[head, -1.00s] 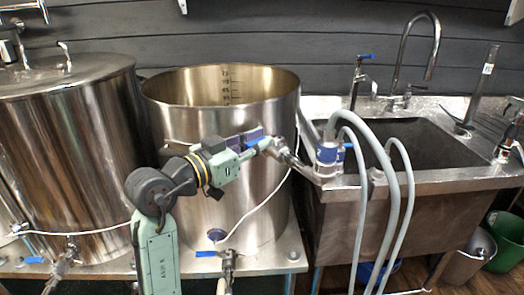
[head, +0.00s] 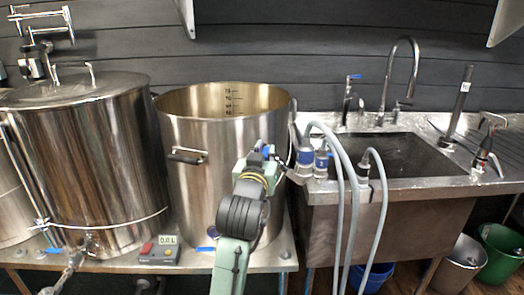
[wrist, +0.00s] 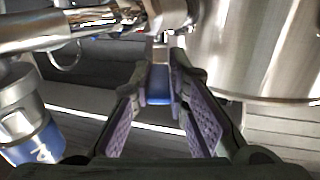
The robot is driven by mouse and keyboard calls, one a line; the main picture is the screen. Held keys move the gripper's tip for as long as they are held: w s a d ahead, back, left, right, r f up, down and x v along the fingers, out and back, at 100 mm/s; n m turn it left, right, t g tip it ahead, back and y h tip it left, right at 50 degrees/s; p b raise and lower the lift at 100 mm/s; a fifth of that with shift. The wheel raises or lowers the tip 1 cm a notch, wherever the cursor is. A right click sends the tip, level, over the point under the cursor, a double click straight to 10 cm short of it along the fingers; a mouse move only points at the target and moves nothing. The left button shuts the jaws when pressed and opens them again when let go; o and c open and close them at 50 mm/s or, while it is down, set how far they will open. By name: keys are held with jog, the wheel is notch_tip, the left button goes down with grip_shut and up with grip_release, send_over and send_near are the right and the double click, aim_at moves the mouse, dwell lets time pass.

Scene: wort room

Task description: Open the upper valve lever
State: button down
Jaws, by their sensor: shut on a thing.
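The upper valve lever (wrist: 159,83) is blue and sits between my fingertips in the wrist view. My gripper (wrist: 158,92) is shut on it, with a purple pad on each side. In the head view my gripper (head: 265,154) is at the right side of the open steel kettle (head: 190,122), and a bit of blue shows at its tip. The valve body (wrist: 165,17) is shiny metal and lies just beyond the lever in the wrist view. My arm and gripper hide much of the valve in the head view.
Pumps with blue bands (head: 305,158) and grey hoses (head: 345,210) stand close to the right of my gripper. A sink (head: 400,155) is farther right. A lidded kettle (head: 85,150) and a small display box (head: 160,250) are to the left.

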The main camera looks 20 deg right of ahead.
jog(key=shift+s+d+n+t+y+p, duration=0.15)
jog(key=shift+d+n+t+y+p, duration=0.2)
jog(key=shift+n+y, duration=0.45)
jog(key=shift+s+d+n+t+y+p, duration=0.15)
jog(key=shift+d+n+t+y, duration=0.3)
jog(key=shift+y, duration=0.65)
jog(key=shift+a, duration=0.1)
jog(key=c, duration=1.6)
grip_release()
jog(key=shift+o, duration=0.2)
jog(key=v, duration=0.7)
jog(key=shift+s, duration=0.2)
jog(key=shift+a, duration=0.1)
jog(key=shift+c, duration=0.4)
